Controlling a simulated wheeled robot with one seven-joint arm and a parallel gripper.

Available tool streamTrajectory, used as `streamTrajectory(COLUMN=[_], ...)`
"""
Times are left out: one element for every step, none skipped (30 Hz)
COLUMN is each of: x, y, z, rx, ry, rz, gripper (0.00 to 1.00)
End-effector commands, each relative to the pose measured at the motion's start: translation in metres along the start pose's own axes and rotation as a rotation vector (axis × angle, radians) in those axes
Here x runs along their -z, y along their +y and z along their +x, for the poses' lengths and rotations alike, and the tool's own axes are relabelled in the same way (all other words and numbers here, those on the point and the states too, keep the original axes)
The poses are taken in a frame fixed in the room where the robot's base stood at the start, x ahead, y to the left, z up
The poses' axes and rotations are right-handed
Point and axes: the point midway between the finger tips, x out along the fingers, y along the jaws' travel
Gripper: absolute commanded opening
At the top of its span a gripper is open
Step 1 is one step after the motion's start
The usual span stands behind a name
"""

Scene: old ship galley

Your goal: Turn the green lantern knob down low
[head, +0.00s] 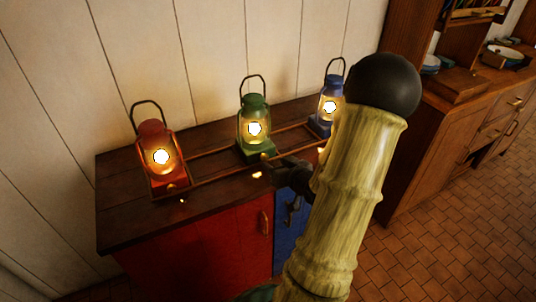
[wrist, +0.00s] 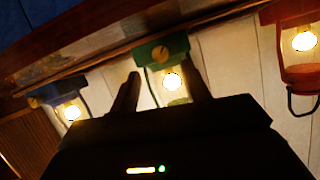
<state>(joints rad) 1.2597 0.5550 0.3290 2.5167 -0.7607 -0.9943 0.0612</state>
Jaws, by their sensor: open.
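The green lantern (head: 254,127) stands lit in the middle of three lanterns on a dark wooden cabinet top. The wrist view shows the scene upside down, with the green lantern's base (wrist: 176,43) near the top. A round brass knob (wrist: 160,53) sits on the front of that base. My gripper (head: 274,161) is at the base's front right in the head view. In the wrist view my gripper (wrist: 163,60) is open, its two dark fingers pointing at the base with the knob between their tips. I cannot tell whether either finger touches it.
A lit red lantern (head: 160,158) stands left and a lit blue lantern (head: 328,108) right, partly behind my arm. A low wooden rail (head: 208,178) runs along the lanterns. The cabinet has a red door (head: 225,250) and a blue door (head: 288,235). A plank wall is close behind.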

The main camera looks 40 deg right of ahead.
Motion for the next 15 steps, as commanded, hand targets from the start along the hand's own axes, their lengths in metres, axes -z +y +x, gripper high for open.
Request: streamTrajectory(x=[0.002,-0.001,-0.001,-0.001,-0.001,-0.001,-0.002,-0.001,-0.001,-0.001,-0.001,-0.001,-0.001,-0.001,0.0], y=[-0.002,-0.001,-0.001,-0.001,-0.001,-0.001,-0.001,0.0,-0.001,-0.001,-0.001,-0.001,-0.001,-0.001,-0.001], z=[0.003,0.011,0.019,0.024,0.029,0.036,0.04,0.044,0.049,0.052,0.055,0.058,0.059,0.06,0.06], rx=[0.003,0.003,0.004,0.004,0.003,0.004,0.002,0.002,0.002,0.002,0.002,0.001,0.001,0.001,0.001], ry=[-0.003,-0.001,0.0,0.0,0.0,0.0,-0.001,0.0,0.0,0.0,0.0,0.0,0.0,0.0,0.0], rz=[0.002,0.0,-0.002,-0.001,-0.001,-0.001,-0.001,-0.001,-0.002,-0.002,-0.001,-0.001,0.0,0.0,0.0], gripper=[0.47,0.47,0.47,0.47,0.47,0.47,0.47,0.47,0.47,0.47,0.47,0.47,0.47,0.47,0.47])
